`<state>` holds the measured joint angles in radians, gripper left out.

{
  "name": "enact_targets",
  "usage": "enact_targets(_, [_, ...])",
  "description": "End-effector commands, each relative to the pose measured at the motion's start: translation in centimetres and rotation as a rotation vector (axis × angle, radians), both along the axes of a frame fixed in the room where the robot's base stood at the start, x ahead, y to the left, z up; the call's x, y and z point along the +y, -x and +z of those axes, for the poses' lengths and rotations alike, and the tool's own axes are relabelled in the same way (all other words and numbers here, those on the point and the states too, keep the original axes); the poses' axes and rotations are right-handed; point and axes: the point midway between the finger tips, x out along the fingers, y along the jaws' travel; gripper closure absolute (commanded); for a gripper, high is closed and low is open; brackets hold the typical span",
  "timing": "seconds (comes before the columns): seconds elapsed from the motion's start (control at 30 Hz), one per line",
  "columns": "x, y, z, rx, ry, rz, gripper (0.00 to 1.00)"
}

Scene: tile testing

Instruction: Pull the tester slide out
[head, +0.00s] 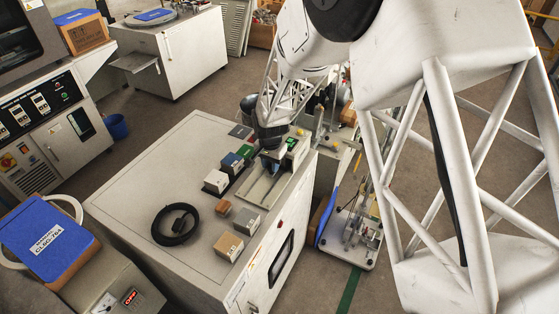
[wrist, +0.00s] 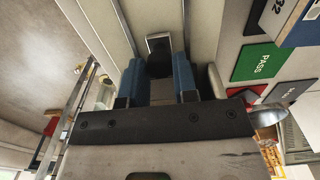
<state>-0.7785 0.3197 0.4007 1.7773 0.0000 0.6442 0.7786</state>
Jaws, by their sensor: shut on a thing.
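The tester (head: 284,176) stands at the right edge of the white cabinet top, with pale rails running toward the front. My gripper (head: 270,160) reaches down over it from above. In the wrist view my gripper's two blue fingers (wrist: 160,82) stand on either side of a dark handle (wrist: 158,62) with a small metallic plate, and are shut on it. The pale slide bed (wrist: 155,16) and its rails run beyond the handle. My gripper hides much of the slide in the head view, so how far out it sits cannot be told.
Tile blocks (head: 228,246) and a black cable coil (head: 175,225) lie on the cabinet top (head: 140,190). A green PASS plate (wrist: 258,62) lies beside the tester. The cabinet's right edge drops to the floor, where a wheeled cart (head: 352,235) stands.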

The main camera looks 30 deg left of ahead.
Motion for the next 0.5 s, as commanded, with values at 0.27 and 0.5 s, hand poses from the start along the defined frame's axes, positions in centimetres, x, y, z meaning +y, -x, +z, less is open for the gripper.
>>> enact_targets(0.27, [0.0, 1.1, 0.0, 0.001, 0.001, 0.0, 0.9])
enact_targets(0.5, [0.1, 1.9, 0.0, -0.001, -0.001, 0.001, 0.9])
